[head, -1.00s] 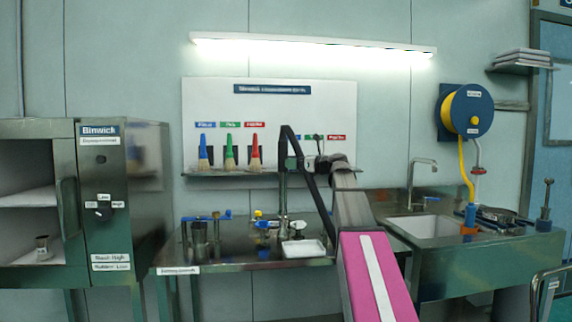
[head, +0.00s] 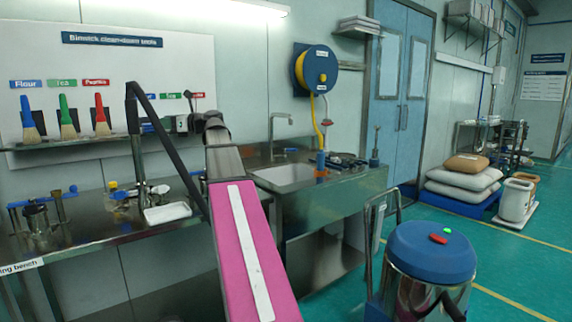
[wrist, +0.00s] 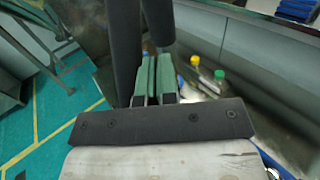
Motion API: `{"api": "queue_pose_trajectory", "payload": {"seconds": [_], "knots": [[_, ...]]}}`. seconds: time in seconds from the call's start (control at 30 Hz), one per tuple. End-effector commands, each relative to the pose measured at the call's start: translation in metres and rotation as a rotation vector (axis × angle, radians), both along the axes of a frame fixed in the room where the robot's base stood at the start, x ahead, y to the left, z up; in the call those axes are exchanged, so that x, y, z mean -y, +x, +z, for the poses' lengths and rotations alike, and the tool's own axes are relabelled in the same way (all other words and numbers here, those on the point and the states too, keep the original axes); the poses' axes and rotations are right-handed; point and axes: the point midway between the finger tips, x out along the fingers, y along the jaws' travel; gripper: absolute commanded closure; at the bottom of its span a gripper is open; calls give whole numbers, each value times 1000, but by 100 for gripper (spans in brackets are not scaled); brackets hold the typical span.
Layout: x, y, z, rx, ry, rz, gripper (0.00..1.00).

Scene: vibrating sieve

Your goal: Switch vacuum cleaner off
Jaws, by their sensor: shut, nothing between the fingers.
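The vacuum cleaner (head: 428,262) stands on the floor at the lower right of the head view. It has a blue domed lid and a shiny metal drum. A red button (head: 438,239) and a green button (head: 447,231) sit on top of the lid. My gripper (wrist: 155,60) shows in the wrist view with its green fingers together and nothing between them. My arm reaches over the bench in the head view, well to the left of the vacuum cleaner. The vacuum cleaner is not recognisable in the wrist view.
A steel bench (head: 85,235) with tools and a white tray (head: 167,213) is at left. A sink unit (head: 330,210) stands between it and the vacuum cleaner. A metal handrail (head: 380,205) rises behind the vacuum cleaner. Green floor at right is fairly clear before stacked sacks (head: 465,185).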

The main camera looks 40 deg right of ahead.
Motion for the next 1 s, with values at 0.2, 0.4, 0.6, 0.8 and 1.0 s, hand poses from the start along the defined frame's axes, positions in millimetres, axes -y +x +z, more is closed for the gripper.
{"api": "queue_pose_trajectory", "payload": {"seconds": [0.2,0.4,0.6,0.8,1.0], "knots": [[4,0,-1,-1,-7,-5,100],[45,-2,-13,-17,-69,-53,100],[119,-12,-36,-61,-179,-134,100],[195,-30,-60,-119,-288,-213,100],[270,-58,-83,-192,-388,-288,100]]}}
